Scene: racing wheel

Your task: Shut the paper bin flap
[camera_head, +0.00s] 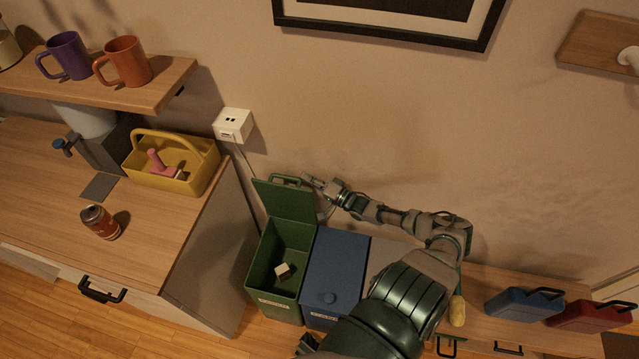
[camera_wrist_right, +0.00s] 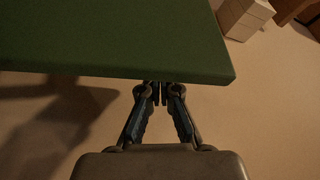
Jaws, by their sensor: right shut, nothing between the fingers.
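The green bin (camera_head: 272,264) stands on the floor beside the cabinet. Its flap (camera_head: 285,200) is up, leaning back toward the wall, so the inside shows with a small pale item (camera_head: 285,271) in it. I cannot read the bin's label. My right gripper (camera_head: 308,182) is at the flap's upper right edge, on the wall side. In the right wrist view, the flap (camera_wrist_right: 110,40) spans the top left, and my shut, empty fingers (camera_wrist_right: 157,88) reach its edge, which seems to hide their tips. I cannot tell if they touch.
A blue bin (camera_head: 335,268) with its lid down stands right beside the green one, partly behind my right arm. The wooden cabinet (camera_head: 205,262) is close on the left. A white socket box (camera_head: 232,125) is on the wall above the flap, with a cable hanging down.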

